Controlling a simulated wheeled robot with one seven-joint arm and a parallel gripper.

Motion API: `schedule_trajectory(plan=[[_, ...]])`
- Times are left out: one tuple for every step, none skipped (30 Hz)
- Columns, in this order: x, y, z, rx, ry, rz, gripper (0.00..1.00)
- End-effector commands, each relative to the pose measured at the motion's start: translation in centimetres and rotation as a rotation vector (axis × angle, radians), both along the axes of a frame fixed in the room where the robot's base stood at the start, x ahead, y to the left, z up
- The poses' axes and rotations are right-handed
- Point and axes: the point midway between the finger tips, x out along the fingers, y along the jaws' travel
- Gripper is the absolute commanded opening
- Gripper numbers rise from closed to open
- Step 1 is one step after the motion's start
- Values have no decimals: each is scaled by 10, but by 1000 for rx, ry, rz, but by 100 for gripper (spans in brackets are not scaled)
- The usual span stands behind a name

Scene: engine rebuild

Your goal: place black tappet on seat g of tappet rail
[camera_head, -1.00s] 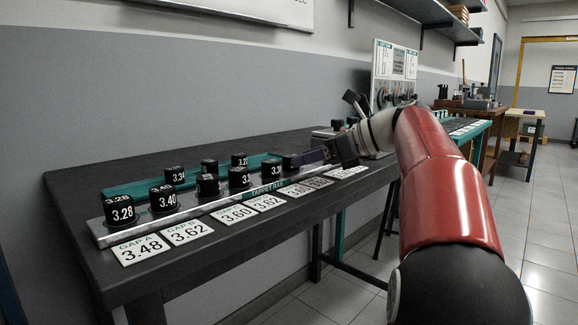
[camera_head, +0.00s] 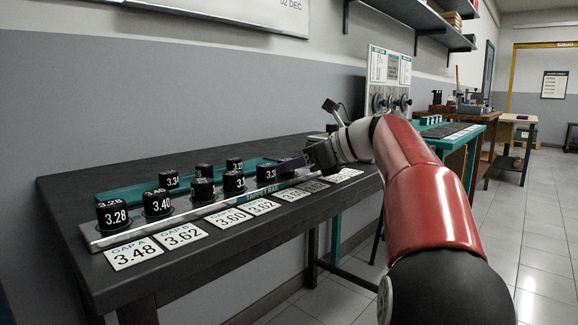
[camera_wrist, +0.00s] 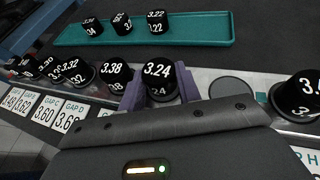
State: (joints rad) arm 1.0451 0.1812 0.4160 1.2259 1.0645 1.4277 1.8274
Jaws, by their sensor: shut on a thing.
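My gripper (camera_wrist: 160,95) has its purple fingers shut on a black tappet marked 3.24 (camera_wrist: 157,73), upright over the tappet rail. I cannot tell whether the tappet touches its seat. The tappet rail (camera_head: 103,242) lies along the bench with several black tappets on it, including 3.28 (camera_head: 113,215) and 3.40 (camera_head: 157,204). In the wrist view a tappet marked 3.38 (camera_wrist: 116,77) stands just left of the held one. An empty round seat (camera_wrist: 231,88) is to its right, then another black tappet (camera_wrist: 299,94). Seat g's label is not readable.
A teal tray (camera_wrist: 205,30) with three black tappets, one marked 3.22 (camera_wrist: 156,22), lies behind the rail. White number plates (camera_head: 134,255) line the rail's front. A gauge panel (camera_head: 389,75) stands beyond my arm. The bench front edge is clear.

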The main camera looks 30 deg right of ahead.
Motion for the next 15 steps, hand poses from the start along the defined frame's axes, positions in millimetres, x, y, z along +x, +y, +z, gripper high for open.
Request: schedule_trajectory(plan=[[0, 0, 2, -1, -1, 0, 7], [0, 0, 3, -1, -1, 0, 7], [0, 0, 6, 0, -1, 0, 7], [0, 0, 8, 0, -1, 0, 7], [0, 0, 11, -1, -2, 1, 7], [0, 0, 16, -2, -3, 1, 7], [0, 0, 20, -1, -3, 1, 7], [1, 1, 26, -1, -3, 2, 7], [0, 1, 33, -1, -4, 2, 7], [0, 1, 39, -1, -4, 2, 7], [0, 0, 47, -2, -4, 2, 7], [0, 0, 58, -2, -4, 2, 7], [1, 1, 67, -2, -4, 2, 7], [1, 0, 76, -3, -5, 2, 7], [1, 0, 89, -2, -4, 3, 7]])
